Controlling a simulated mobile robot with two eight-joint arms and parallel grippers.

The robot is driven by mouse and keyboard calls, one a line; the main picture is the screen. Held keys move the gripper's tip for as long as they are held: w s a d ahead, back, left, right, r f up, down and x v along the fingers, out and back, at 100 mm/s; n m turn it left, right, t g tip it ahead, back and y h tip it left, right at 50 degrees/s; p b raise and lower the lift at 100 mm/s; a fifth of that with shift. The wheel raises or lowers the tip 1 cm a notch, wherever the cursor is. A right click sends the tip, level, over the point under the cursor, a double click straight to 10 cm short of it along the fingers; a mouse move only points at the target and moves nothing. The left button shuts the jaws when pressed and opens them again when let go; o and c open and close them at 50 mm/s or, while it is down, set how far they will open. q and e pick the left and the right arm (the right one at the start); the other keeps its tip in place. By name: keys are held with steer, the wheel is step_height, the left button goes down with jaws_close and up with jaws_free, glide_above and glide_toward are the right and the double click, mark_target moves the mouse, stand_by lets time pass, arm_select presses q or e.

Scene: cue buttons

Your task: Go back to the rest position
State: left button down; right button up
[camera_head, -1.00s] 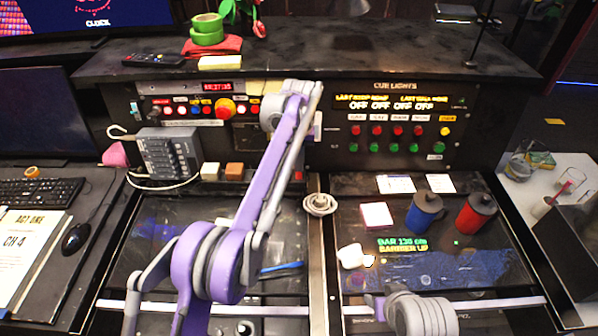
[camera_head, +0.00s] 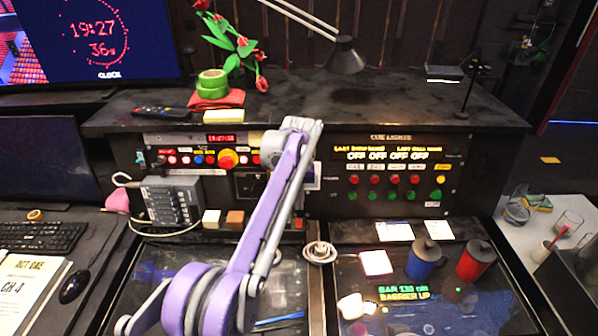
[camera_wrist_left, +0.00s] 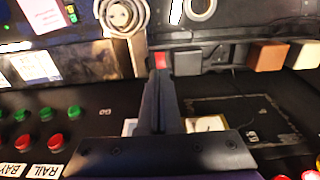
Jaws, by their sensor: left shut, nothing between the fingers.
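My left arm (camera_head: 262,225), purple and grey, rises from the bottom left of the head view to the front of the cue light panel. Its wrist end (camera_head: 300,128) is near the panel's left edge, and the fingers are mostly hidden behind the arm there. In the left wrist view my left gripper (camera_wrist_left: 160,78) has its dark fingers together with nothing between them. The cue light panel (camera_head: 385,215) has red and green buttons and one yellow button, and its display reads OFF several times. Its buttons also show in the left wrist view (camera_wrist_left: 46,113). My right gripper is out of view.
A red button panel (camera_head: 190,158) and a grey keypad box (camera_head: 172,200) are left of my arm. A blue mug (camera_head: 424,260) and a red mug (camera_head: 474,262) stand on the right desk.

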arm_select(q)
steer(key=s+a+r+t, duration=0.2)
steer(key=s+a, duration=0.4)
steer(key=s, duration=0.2)
steer(key=s+a+r+t, duration=0.1)
steer(key=s+a+r, duration=0.2)
steer(key=s+a, duration=0.3)
steer(key=s+a+f+t, duration=0.1)
steer(key=s+a+f, duration=0.1)
steer(key=s, duration=0.5)
steer(key=s+a+f+t, duration=0.1)
steer(key=s+f, duration=0.4)
steer(key=s, duration=0.1)
steer(key=s+a+f, duration=0.2)
steer(key=s+f, duration=0.2)
steer(key=s, duration=0.3)
steer(key=shift+s+a+f+t, duration=0.25)
steer(key=shift+s+a+t, duration=0.1)
steer(key=shift+t, duration=0.05)
